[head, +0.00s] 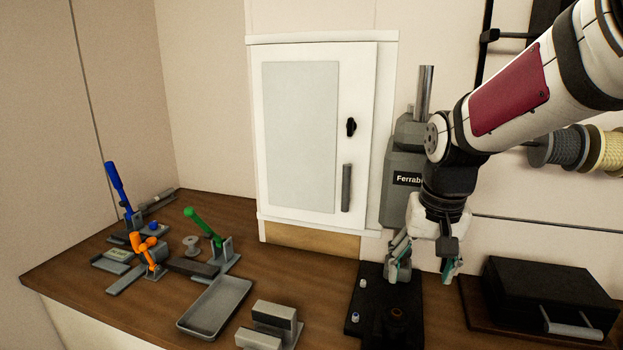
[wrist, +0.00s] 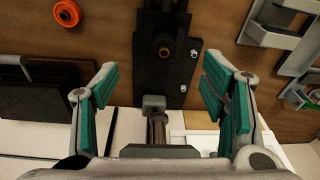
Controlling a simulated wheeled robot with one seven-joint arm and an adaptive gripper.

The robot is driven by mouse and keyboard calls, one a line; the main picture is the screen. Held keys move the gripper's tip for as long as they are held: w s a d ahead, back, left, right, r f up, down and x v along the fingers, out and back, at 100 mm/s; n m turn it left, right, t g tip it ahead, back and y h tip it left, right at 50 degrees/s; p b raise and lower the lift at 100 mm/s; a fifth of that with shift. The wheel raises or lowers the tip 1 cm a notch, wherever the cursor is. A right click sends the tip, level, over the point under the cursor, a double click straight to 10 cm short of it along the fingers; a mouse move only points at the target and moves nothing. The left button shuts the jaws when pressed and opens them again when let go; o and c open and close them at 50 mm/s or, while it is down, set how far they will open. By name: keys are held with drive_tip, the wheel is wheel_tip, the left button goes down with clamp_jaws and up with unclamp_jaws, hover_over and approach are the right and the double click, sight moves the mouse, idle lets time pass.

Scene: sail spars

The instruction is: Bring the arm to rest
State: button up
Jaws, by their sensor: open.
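My gripper (head: 425,268) hangs from my arm, pointing down, above the back of the black base plate at the right half of the bench. In the wrist view its two teal-padded fingers (wrist: 165,100) are spread wide, with nothing held between them. The grey machine marked "Ferrabi..." (head: 400,180) stands behind my gripper, partly hidden by my arm. The black base plate (head: 378,300) also shows between and beyond the fingers in the wrist view (wrist: 155,70).
A black case (head: 535,285) sits right of my gripper. A grey tray (head: 215,307), a grey block (head: 270,325) and lever clamps with blue (head: 117,188), green (head: 200,224) and orange (head: 146,248) handles stand left. A white cabinet (head: 310,135) is behind. An orange ring (wrist: 66,14) lies on the bench.

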drive_tip(key=s+r+n+t, duration=0.1)
drive_tip(key=s+r+t, duration=0.1)
drive_tip(key=s, duration=0.7)
drive_tip(key=s+r+n+t, duration=0.1)
drive_tip(key=s+r, duration=0.2)
drive_tip(key=s, duration=0.5)
drive_tip(key=shift+s+r+t+b, duration=0.15)
drive_tip(key=shift+s+t+b, duration=0.25)
